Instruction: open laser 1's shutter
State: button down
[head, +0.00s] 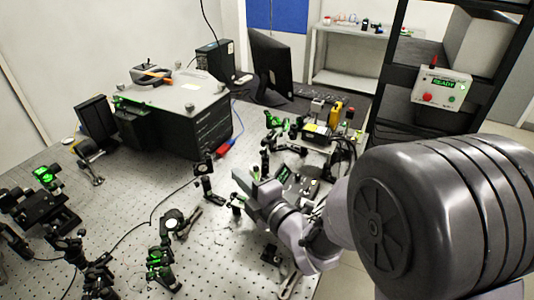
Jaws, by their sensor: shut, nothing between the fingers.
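My gripper (246,181) is in the middle of the head view, low over the perforated optical table (130,185), among small optic mounts. It is shut and looks empty, though its fingertips are small and partly hard to make out. A dark device with a small green display (283,173) lies just beyond my gripper, partly hidden by my arm. A box with a yellow label (317,130) stands farther back near the table's right edge. No readable label tells which device is laser 1, and I cannot make out its shutter.
Optic mounts (172,222) crowd the table's front and left. A large black-sided instrument (208,125) stands at the back left. A monitor (271,65) is behind it. A control box reading READY (441,88) is by the black rack at right. Bare table lies left of centre.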

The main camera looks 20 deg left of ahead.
jog(key=shift+w+d+r+p, duration=0.1)
jog(key=shift+w+d+p, duration=0.15)
jog(key=shift+w+d, duration=0.25)
jog(key=shift+w+d+r+p, duration=0.1)
jog(key=shift+w+d+p, duration=0.15)
jog(key=shift+d, duration=0.35)
jog(key=shift+w+d+f, duration=0.15)
jog(key=shift+f, duration=0.05)
